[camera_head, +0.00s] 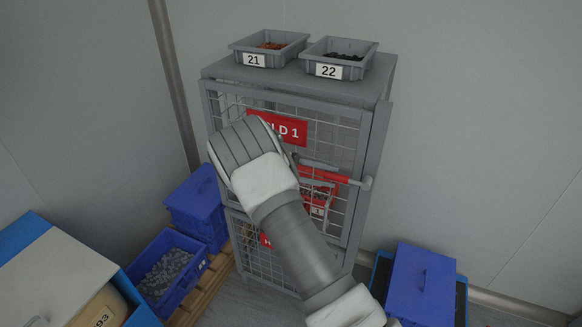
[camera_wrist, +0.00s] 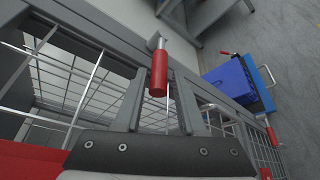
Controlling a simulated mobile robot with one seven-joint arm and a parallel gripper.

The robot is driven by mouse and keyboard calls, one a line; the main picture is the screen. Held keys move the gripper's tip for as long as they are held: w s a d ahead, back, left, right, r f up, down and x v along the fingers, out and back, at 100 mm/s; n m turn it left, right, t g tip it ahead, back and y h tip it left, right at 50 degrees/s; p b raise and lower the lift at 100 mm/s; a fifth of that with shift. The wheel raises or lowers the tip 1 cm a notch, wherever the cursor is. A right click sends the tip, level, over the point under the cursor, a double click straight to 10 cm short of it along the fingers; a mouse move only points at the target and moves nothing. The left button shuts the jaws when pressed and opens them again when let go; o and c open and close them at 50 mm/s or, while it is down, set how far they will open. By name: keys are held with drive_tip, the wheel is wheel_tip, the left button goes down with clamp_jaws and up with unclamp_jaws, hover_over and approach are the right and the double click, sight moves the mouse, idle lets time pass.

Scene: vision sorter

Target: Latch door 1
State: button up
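Door 1 is the upper wire-mesh door (camera_head: 335,135) of a grey cage cabinet, with a red sign partly hidden by my arm. It looks shut or nearly so; I cannot tell whether it is fully flush. A latch with a red handle (camera_head: 337,177) sits at the door's right edge, its grey end pointing right. My gripper (camera_head: 318,171) is in front of the door at this handle. In the wrist view, the red handle (camera_wrist: 158,75) lies between the two open fingers of my gripper (camera_wrist: 157,108), with gaps on both sides.
Two grey bins, 21 (camera_head: 262,50) and 22 (camera_head: 338,60), stand on the cabinet. Blue bins (camera_head: 168,268) stand at its left on a pallet.

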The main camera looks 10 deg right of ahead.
drive_tip(key=v, duration=1.5)
drive_tip(key=s+d+r+m+t+y+p, duration=0.1)
drive_tip(key=s+d+r+y, duration=0.4)
drive_tip(key=r, duration=0.3)
drive_tip(key=s+d+r+t+y+p, duration=0.1)
drive_tip(key=s+d+r+y, duration=0.3)
drive_tip(key=s+d+r, duration=0.3)
drive_tip(key=s+a+r+m+t+y+p, duration=0.1)
drive_tip(key=s+t+y, duration=0.2)
drive_tip(key=s, duration=0.7)
drive_tip(key=s+a+r+m+t+y+p, duration=0.1)
drive_tip(key=s+a+r+t+y, duration=0.1)
drive_tip(key=s, duration=0.9)
drive_tip(key=shift+s+a+m+t+y, duration=0.25)
drive_tip(key=shift+a+m+t+y, duration=0.2)
drive_tip(key=shift+t, duration=0.55)
drive_tip(key=shift+d+r, duration=0.1)
